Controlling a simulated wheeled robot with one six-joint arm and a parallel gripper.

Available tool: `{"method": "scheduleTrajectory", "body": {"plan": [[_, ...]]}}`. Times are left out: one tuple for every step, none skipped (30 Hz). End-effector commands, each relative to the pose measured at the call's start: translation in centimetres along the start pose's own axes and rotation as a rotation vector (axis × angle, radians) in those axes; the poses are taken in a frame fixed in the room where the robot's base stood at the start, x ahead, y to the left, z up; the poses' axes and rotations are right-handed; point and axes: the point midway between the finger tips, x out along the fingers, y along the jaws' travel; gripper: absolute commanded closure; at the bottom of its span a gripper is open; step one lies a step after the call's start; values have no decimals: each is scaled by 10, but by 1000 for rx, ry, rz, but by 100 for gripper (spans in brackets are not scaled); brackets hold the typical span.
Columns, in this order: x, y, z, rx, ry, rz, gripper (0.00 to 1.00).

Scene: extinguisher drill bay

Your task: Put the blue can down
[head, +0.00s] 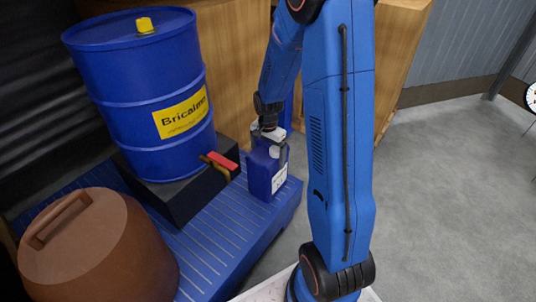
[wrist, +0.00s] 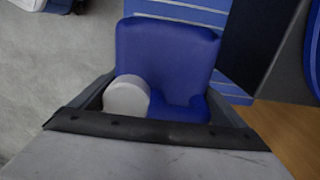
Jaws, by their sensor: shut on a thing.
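The blue can (head: 262,175) is a small jerrycan with a white label on its side. It appears upright over the right part of the blue ribbed platform (head: 215,243). I cannot tell whether its base touches the platform. My gripper (head: 270,138) is at its top, shut on it. In the wrist view the can (wrist: 165,50) fills the space between the fingers of my gripper (wrist: 160,108), with its white round cap (wrist: 127,95) on the left. The exact grip point is hidden.
A big blue drum (head: 140,90) stands on a black block (head: 190,200) left of the can. Its brass tap with red handle (head: 222,160) juts towards the can. A brown lidded tub (head: 95,255) is at lower left. Wooden crates (head: 235,60) stand behind. Grey floor is clear at right.

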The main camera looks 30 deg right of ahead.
Motion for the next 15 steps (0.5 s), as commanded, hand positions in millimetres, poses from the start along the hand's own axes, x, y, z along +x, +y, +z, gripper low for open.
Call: {"method": "scheduleTrajectory", "body": {"plan": [[-1, -1, 0, 0, 1, -2, 68], [-1, -1, 0, 0, 1, -2, 68], [0, -1, 0, 0, 1, -1, 68], [0, -1, 0, 0, 1, -1, 68], [1, -1, 0, 0, 1, -1, 68], [2, 0, 0, 0, -1, 1, 3], [2, 0, 0, 0, 0, 1, 0], [2, 0, 0, 0, 0, 1, 0], [2, 0, 0, 0, 0, 1, 0], [2, 0, 0, 0, 0, 0, 0], [2, 0, 0, 0, 0, 0, 0], [2, 0, 0, 0, 0, 0, 0], [2, 0, 0, 0, 0, 0, 0], [2, 0, 0, 0, 0, 0, 0], [0, 0, 0, 0, 0, 0, 0]]}}
